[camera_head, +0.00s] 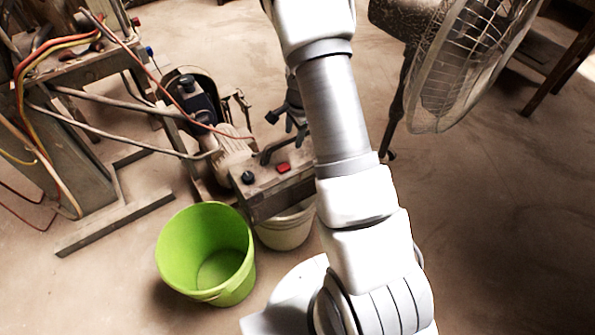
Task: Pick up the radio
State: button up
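I cannot make out a radio in the head view. My arm runs from the top middle to the lower right and covers part of the scene. My gripper is outside the picture, so its state and what it may hold do not show.
A green bucket (203,272) stands beside a whitish bucket (286,232). Above them is a machine with a motor and a control box (268,194). A metal frame with hoses (78,182) stands at left, a large fan (440,100) at upper right. The right floor looks clear.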

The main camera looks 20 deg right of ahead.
grip_shut()
dwell(1.2)
jog(key=shift+w+r, duration=0.1)
jog(key=shift+r, duration=0.05)
